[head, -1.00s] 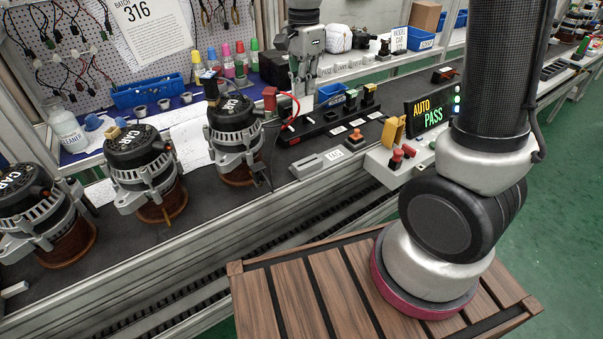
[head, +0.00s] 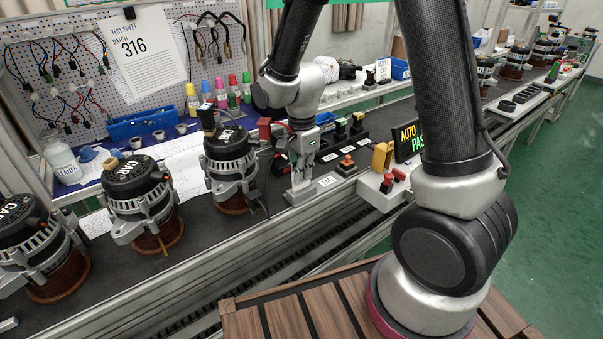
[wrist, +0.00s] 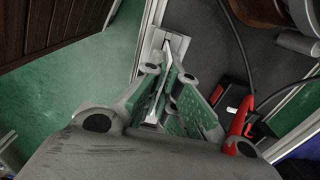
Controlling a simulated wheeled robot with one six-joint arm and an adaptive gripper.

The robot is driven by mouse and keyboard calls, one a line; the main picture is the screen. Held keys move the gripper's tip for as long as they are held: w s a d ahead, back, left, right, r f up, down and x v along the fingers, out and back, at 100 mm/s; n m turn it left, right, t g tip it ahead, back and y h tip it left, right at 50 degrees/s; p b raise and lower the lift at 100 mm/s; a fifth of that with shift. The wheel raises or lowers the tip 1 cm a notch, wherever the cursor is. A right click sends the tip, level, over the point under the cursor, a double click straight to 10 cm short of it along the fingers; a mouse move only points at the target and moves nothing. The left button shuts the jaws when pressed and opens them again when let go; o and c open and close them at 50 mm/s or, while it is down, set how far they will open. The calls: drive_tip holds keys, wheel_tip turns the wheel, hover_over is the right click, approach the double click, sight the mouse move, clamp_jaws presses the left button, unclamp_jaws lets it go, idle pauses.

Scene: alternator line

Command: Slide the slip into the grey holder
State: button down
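The grey holder (head: 302,194) lies near the front edge of the dark bench, beside a small white label. In the wrist view the grey holder (wrist: 177,44) is just beyond my fingertips. My gripper (head: 301,181) points down over the holder, its fingers close together. In the wrist view my gripper (wrist: 165,82) is shut on a thin pale slip (wrist: 154,108), seen nearly edge-on between the fingers. The fingers hide the slip's lower end, so I cannot tell whether it is inside the holder's slot.
An alternator (head: 229,160) stands just left of my gripper, with a black cable hanging beside it. A black test block with a red lead is behind.

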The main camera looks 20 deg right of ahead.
drive_tip(key=shift+f, duration=0.2)
drive_tip(key=c, duration=2)
unclamp_jaws()
drive_tip(key=shift+c, duration=0.2)
drive_tip(key=o, duration=0.4)
wheel_tip(320, 180, up, 12)
drive_tip(key=s+d+r+n+t, duration=0.2)
drive_tip(key=s+d+r+n, duration=0.3)
drive_tip(key=s+d+n, duration=0.2)
drive_tip(key=s+d+r+n+t, duration=0.2)
drive_tip(key=s+d+r+n, duration=0.4)
drive_tip(key=s, duration=0.6)
drive_tip(key=shift+d+r+n, duration=0.2)
drive_tip(key=shift+d+n, duration=0.5)
drive_tip(key=shift+d, duration=0.25)
